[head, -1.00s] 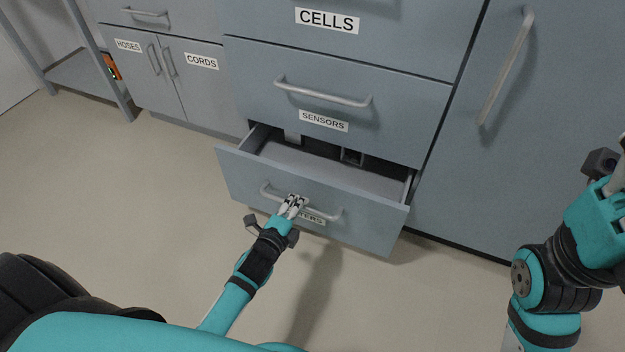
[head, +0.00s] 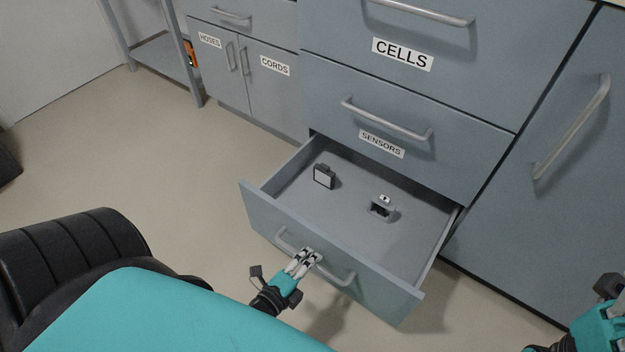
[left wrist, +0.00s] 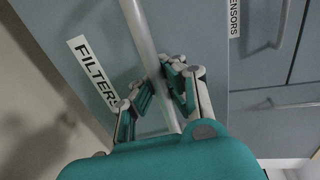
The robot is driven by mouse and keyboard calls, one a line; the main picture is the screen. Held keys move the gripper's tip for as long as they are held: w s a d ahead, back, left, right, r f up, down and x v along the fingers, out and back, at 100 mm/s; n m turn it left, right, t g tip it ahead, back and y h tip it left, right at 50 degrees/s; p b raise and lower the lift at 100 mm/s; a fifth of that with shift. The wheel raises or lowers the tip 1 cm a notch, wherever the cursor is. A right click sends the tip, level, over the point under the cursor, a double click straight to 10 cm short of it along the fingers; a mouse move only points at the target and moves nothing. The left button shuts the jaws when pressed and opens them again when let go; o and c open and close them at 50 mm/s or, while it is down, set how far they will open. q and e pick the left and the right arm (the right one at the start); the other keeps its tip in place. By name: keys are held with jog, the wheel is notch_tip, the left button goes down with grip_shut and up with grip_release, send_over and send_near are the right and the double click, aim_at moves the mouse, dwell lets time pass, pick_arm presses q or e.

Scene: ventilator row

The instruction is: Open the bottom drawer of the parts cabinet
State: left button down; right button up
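The bottom drawer (head: 410,243) of the parts cabinet (head: 455,115) stands well open in the head view. Its front carries a grey bar handle (head: 343,281), and the left wrist view shows its FILTERS label (left wrist: 91,69). My left gripper (head: 309,254) is at the handle; in the left wrist view its fingers (left wrist: 168,92) lie on both sides of the bar, closed around it. A small dark-framed part (head: 324,176) and a small grey part (head: 382,208) lie inside the drawer. My right gripper (head: 611,311) is partly in view at the lower right edge, its fingertips cut off.
The SENSORS drawer (head: 440,150) above is shut. A tall door with a long handle (head: 572,128) is shut on the right. The HOSES and CORDS doors (head: 262,88) are shut on the left. Bare floor (head: 130,165) lies left of the open drawer.

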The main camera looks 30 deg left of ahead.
pick_arm(q)
jog(key=c, duration=2)
grip_release()
jog(key=shift+c, duration=0.2)
jog(key=o, duration=0.7)
jog(key=v, duration=1.2)
